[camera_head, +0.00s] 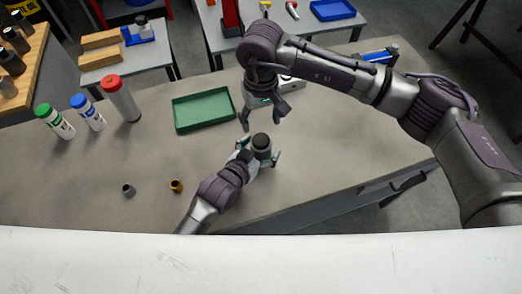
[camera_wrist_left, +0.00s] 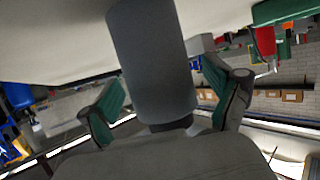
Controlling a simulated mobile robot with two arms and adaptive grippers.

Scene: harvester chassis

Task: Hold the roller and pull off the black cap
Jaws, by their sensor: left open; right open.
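The roller (camera_wrist_left: 150,60) is a dark grey cylinder standing on the table. In the head view its round black cap (camera_head: 262,141) faces up. A narrower black band shows at its lower end in the left wrist view. My left gripper (camera_head: 259,153) is open around the roller, with one green-padded finger on each side.
A green tray (camera_head: 204,111) lies behind and left of the roller. White bottles with green (camera_head: 55,121) and blue (camera_head: 88,112) lids and a red-capped one (camera_head: 121,98) stand at left. A grey ring (camera_head: 128,190) and a brass ring (camera_head: 176,186) lie in front.

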